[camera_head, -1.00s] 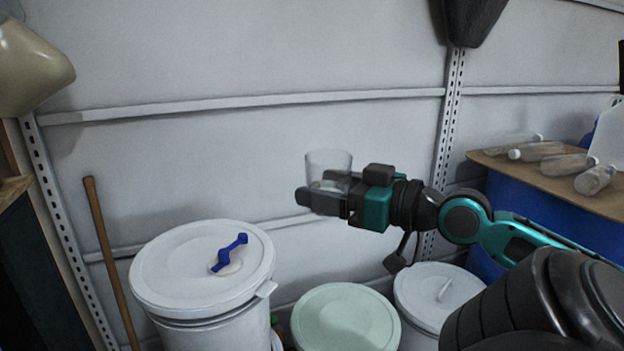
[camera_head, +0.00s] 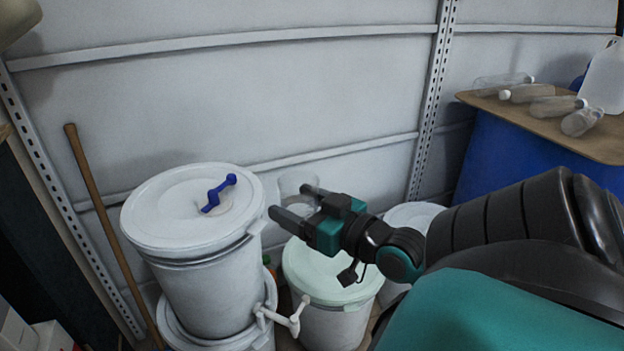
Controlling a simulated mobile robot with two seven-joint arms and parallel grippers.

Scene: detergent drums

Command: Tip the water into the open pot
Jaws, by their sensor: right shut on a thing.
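My right gripper (camera_head: 294,203) is shut on a clear drinking glass (camera_head: 297,184), with a dark finger on either side. The glass looks roughly upright, and its contents are hard to make out. It is in the middle of the view, just right of the big white drum and above the back of a pale green-topped drum (camera_head: 325,273). I cannot tell whether that pale green top is a lid or an open surface. My right forearm partly hides this drum. My left gripper is out of view.
Another white drum (camera_head: 413,216) is behind my arm. Clear bottles (camera_head: 555,106) lie on a board (camera_head: 600,140) at right. A wooden pole (camera_head: 100,210) leans left.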

